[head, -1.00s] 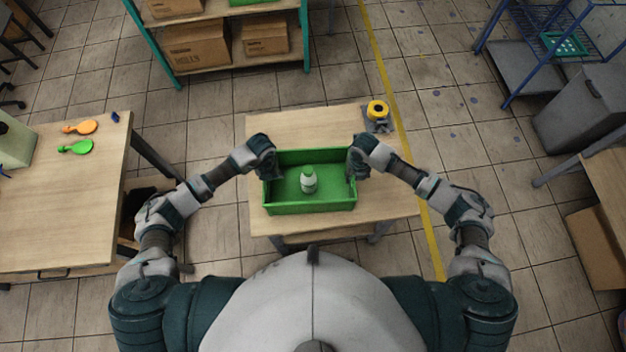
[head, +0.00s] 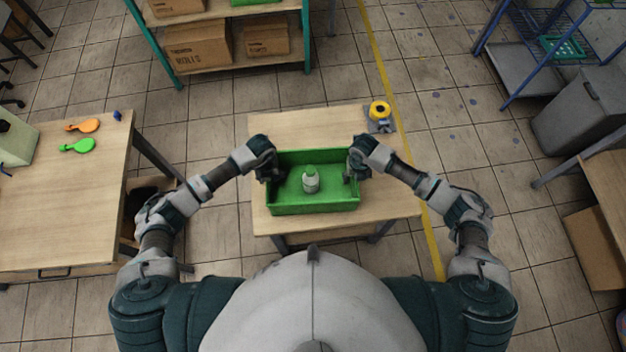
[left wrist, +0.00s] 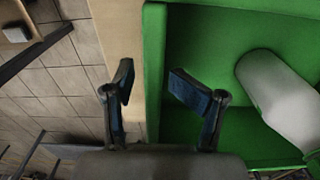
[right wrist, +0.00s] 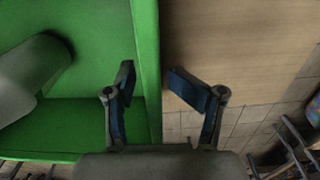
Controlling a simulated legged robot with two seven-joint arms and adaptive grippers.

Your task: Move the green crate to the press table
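The green crate (head: 312,208) sits on a small wooden table (head: 290,120) in front of me. My left gripper (head: 268,172) is at the crate's left wall. In the left wrist view its fingers (left wrist: 152,85) are apart, on either side of that wall, with gaps showing. My right gripper (head: 352,170) is at the right wall. In the right wrist view its fingers (right wrist: 150,83) are likewise apart around the wall. The bottle also shows in the left wrist view (left wrist: 280,95).
A yellow roll on a holder (head: 380,112) stands at the table's back right. A box shelf (head: 235,67) stands behind. Floor shows between the tables.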

